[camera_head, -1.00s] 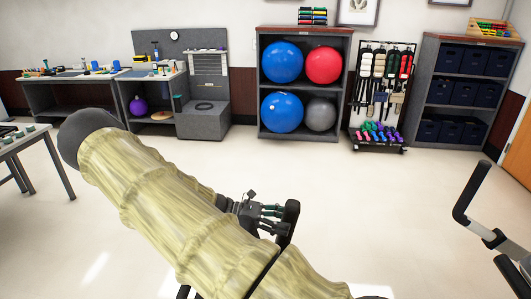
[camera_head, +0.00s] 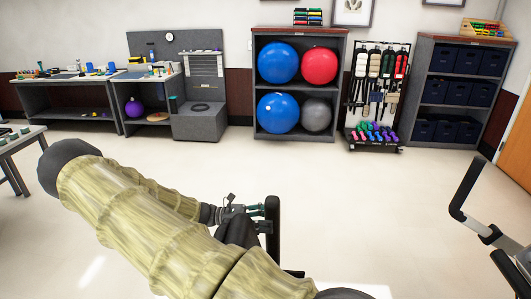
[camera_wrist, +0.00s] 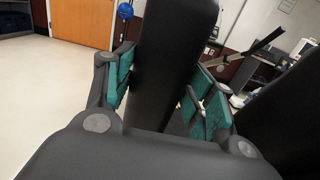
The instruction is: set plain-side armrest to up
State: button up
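A black padded bar, seemingly the armrest (camera_head: 273,230), runs nearly straight up the picture in the head view, right of my gripper (camera_head: 262,211). My sleeved arm hides its lower surroundings. In the wrist view the black bar (camera_wrist: 170,70) passes between the two fingers of my gripper (camera_wrist: 165,88), which have teal pads. The fingers are spread on both sides of it. A gap shows on the right side; the left pad is close to the bar, and contact cannot be told. I cannot tell which side's armrest it is.
A bent handle with a black grip (camera_head: 466,185) stands at the right. Another large dark surface (camera_wrist: 285,120) is at the right in the wrist view. A table (camera_head: 18,145) is at the left. Shelves with balls (camera_head: 298,135) line the far wall; the floor between is clear.

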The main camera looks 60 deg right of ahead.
jog(key=o, duration=0.3)
jog(key=v, duration=1.2)
jog(key=shift+f, duration=0.15)
dwell(0.4)
